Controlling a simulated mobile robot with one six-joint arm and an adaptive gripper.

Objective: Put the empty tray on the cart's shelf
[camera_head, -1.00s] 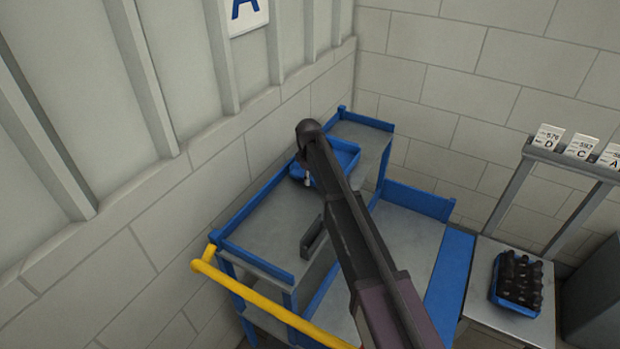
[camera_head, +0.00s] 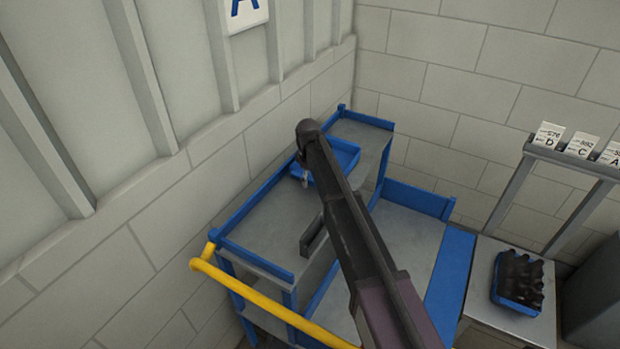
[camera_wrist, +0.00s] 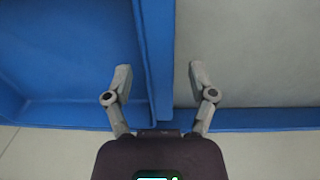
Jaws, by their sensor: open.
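The empty blue tray (camera_head: 340,158) rests on the top shelf of the blue cart (camera_head: 270,225), toward its far end, partly hidden behind my arm. In the wrist view the tray (camera_wrist: 70,60) fills the left side, and its side wall runs between my fingers. My gripper (camera_wrist: 158,75) is open, with one finger over the tray's inside and the other over the grey shelf (camera_wrist: 245,60). In the head view my gripper (camera_head: 304,178) is small and mostly hidden by my arm, at the tray's near side.
The cart has a yellow handle (camera_head: 275,308) at its near end. At right, a blue tray of dark bottles (camera_head: 518,280) sits on a grey table below several label cards (camera_head: 580,146). A wall stands close along the cart's left side. The near part of the top shelf is clear.

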